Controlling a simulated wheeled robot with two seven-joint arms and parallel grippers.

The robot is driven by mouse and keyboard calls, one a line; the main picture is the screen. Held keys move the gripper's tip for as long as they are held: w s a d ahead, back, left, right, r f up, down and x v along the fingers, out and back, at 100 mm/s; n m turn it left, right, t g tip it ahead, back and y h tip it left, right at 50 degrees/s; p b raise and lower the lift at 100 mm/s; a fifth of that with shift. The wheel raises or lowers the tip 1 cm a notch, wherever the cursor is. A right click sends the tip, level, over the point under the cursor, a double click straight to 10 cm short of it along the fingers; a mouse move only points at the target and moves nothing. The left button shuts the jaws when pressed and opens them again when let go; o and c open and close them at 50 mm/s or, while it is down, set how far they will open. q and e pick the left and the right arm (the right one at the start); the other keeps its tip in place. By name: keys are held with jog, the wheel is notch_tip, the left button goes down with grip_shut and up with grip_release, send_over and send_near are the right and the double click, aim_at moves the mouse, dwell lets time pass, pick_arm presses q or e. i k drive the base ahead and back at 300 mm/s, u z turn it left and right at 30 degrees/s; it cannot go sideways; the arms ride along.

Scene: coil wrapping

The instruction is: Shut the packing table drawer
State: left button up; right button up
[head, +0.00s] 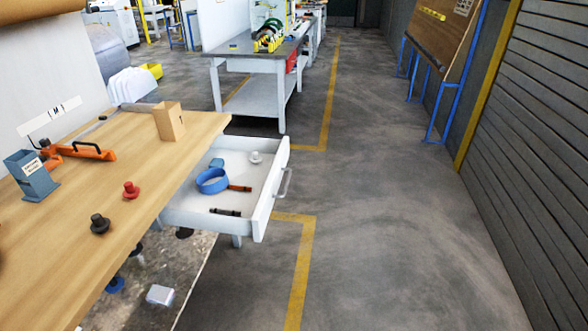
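The packing table (150,180) has a light wood top and fills the left of the head view. Its white drawer (272,187) is pulled out to the right from under the tabletop. A metal handle (283,183) is on the drawer's front panel. Inside the drawer lie a blue tape roll (212,181), a small white knob-like item (255,157), an orange-brown item (240,188) and a dark item (225,212). Neither of my grippers is in view.
On the tabletop are a cardboard box (169,122), an orange tool (88,151), a grey-blue holder (32,177), a red knob (131,190) and a black knob (99,224). Open floor (400,230) lies right of the drawer. A grey workbench (262,88) stands beyond.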

aim_at(187, 207)
jog(key=i, duration=0.85)
jog(key=u, duration=0.15)
jog(key=k, duration=0.45)
jog(key=z, duration=0.7)
jog(key=i, duration=0.6)
jog(key=u, duration=1.3)
